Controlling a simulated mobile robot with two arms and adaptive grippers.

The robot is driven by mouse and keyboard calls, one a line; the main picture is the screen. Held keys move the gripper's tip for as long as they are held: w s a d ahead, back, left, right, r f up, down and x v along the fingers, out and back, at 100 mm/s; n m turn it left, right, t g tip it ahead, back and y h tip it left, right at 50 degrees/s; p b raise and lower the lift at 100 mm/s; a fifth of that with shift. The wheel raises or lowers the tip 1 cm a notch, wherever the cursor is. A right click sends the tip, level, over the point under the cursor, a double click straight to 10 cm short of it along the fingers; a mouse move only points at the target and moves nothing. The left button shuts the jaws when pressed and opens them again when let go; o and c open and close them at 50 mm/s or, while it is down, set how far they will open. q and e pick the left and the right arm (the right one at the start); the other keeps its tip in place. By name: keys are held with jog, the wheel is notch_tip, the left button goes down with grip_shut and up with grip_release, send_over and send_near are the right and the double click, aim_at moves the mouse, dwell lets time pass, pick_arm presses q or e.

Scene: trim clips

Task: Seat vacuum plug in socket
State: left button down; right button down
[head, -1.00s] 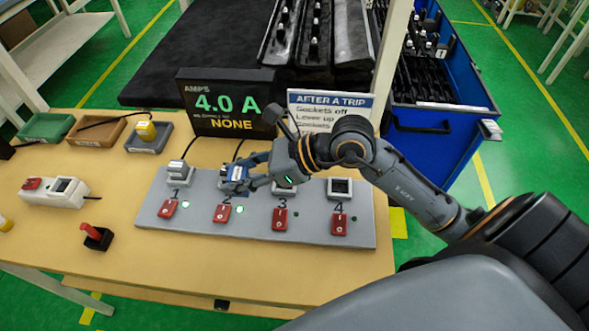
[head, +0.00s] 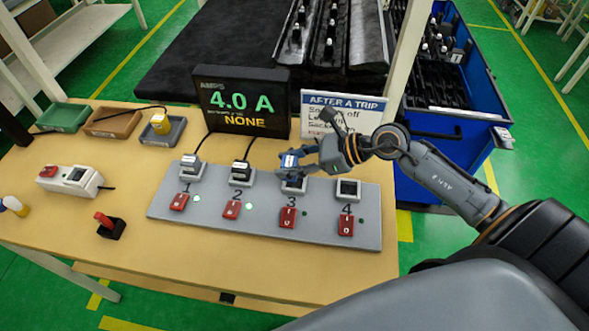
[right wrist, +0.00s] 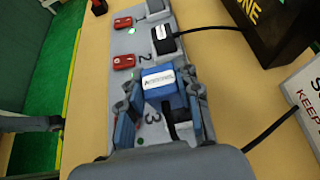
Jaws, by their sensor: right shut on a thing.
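My right gripper (head: 300,160) is shut on a blue plug (head: 289,161) with a white label. It holds the plug over socket 3 (head: 295,186) of the grey socket board (head: 262,226). The right wrist view also shows the blue plug (right wrist: 158,83) between the fingers; the label is too blurred to read. The fingers and plug partly hide socket 3. The plug appears a little above it, but I cannot tell if they touch. Socket 4 (head: 347,188) is empty. My left gripper is not in view.
Dark plugs sit in sockets 1 (head: 190,163) and 2 (head: 241,172), with cords running back. The amps display (head: 241,103) and a trip sign (head: 340,112) stand behind the board. A white power strip (head: 70,179) and a red-handled black object (head: 110,227) are on the left.

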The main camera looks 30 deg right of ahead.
jog(key=shift+w+d+f, duration=0.1)
jog(key=shift+d+f, duration=0.35)
jog(key=shift+f, duration=0.05)
jog(key=f+p, duration=0.1)
jog(key=f, duration=0.2)
jog(key=shift+d, duration=0.2)
jog(key=shift+f, duration=0.25)
jog(key=shift+f, duration=0.1)
jog(key=shift+f, duration=0.15)
jog(key=c, duration=0.9)
grip_release()
jog(key=shift+c, duration=0.2)
